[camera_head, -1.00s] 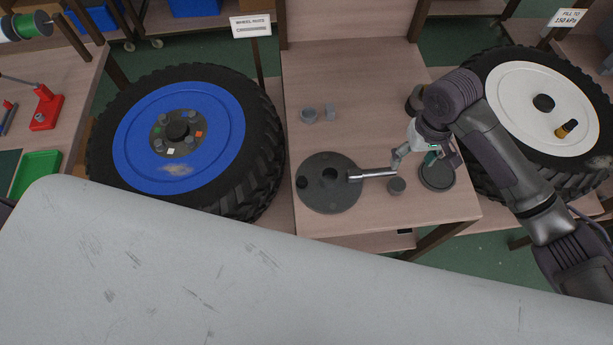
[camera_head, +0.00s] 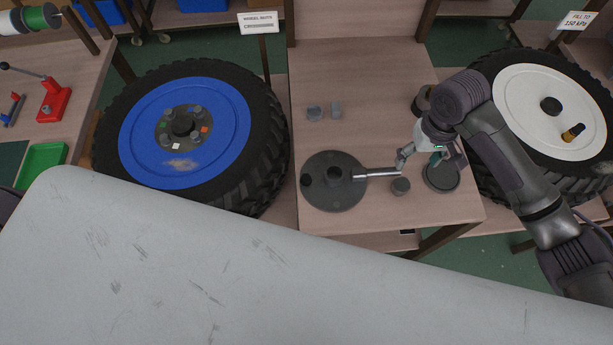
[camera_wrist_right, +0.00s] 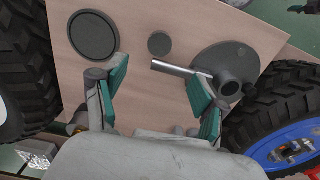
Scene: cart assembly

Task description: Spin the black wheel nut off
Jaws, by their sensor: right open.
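The blue wheel (camera_head: 226,115) with its black tyre lies at the left in the head view. Its dark hub (camera_head: 183,126) carries several grey nuts and small green, orange and white marks. I cannot single out a black nut there. My right gripper (camera_head: 423,160) is open and empty over the middle table, far right of the blue wheel. In the right wrist view its two teal-padded fingers (camera_wrist_right: 158,100) stand apart with nothing between them. The blue wheel shows partly at the lower right there (camera_wrist_right: 302,132). My left gripper is out of view.
A white wheel (camera_head: 520,90) lies at the right.

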